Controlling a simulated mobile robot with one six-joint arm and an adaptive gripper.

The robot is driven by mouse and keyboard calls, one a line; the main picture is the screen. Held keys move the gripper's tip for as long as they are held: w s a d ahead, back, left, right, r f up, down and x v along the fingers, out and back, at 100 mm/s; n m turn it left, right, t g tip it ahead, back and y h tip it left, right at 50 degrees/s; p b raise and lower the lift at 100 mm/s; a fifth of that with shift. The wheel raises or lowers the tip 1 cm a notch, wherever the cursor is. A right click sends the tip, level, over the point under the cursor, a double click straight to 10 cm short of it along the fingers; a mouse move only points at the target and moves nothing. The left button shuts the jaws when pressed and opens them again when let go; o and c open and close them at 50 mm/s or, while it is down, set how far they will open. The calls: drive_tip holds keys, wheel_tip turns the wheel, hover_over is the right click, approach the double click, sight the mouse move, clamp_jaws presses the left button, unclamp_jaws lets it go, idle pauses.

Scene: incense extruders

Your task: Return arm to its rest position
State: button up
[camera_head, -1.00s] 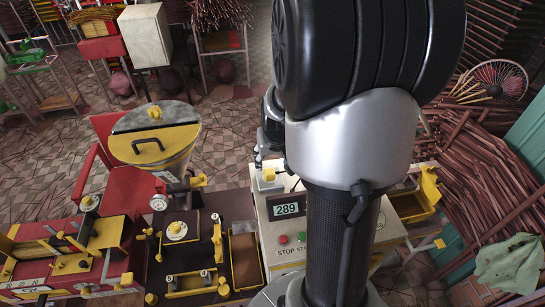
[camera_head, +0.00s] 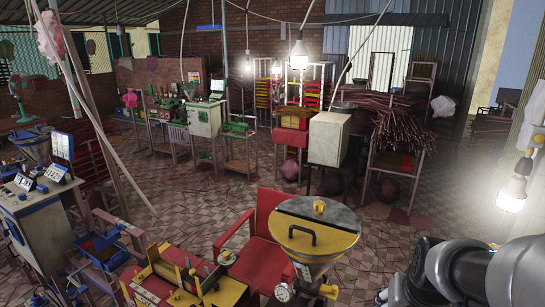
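My arm (camera_head: 475,270) shows at the bottom right corner as black and silver links. It lies to the right of the yellow-rimmed hopper, apart from it in the picture. A small pale and dark piece at the bottom edge, left of the arm, may be part of my gripper. It is cut off by the frame, so its fingers and whether they hold anything cannot be made out.
The yellow-rimmed hopper (camera_head: 316,238) stands beside a red chair (camera_head: 262,240). A red and yellow extruder bench (camera_head: 185,280) is at bottom left. A white box (camera_head: 330,138) and incense bundles (camera_head: 405,120) stand behind. Open tiled floor (camera_head: 185,195) lies between.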

drive_tip(key=s+a+f+n+y+b, duration=0.1)
drive_tip(key=s+a+f+n+b, duration=0.2)
drive_tip(key=s+a+b, duration=0.5)
drive_tip(key=s+a+n, duration=0.1)
drive_tip(key=s+a, duration=0.5)
drive_tip(key=a, duration=0.1)
drive_tip(key=shift+s+y+b, duration=0.3)
drive_tip(key=shift+b, duration=0.05)
drive_tip(key=shift+w+a, duration=0.1)
drive_tip(key=shift+c, duration=0.4)
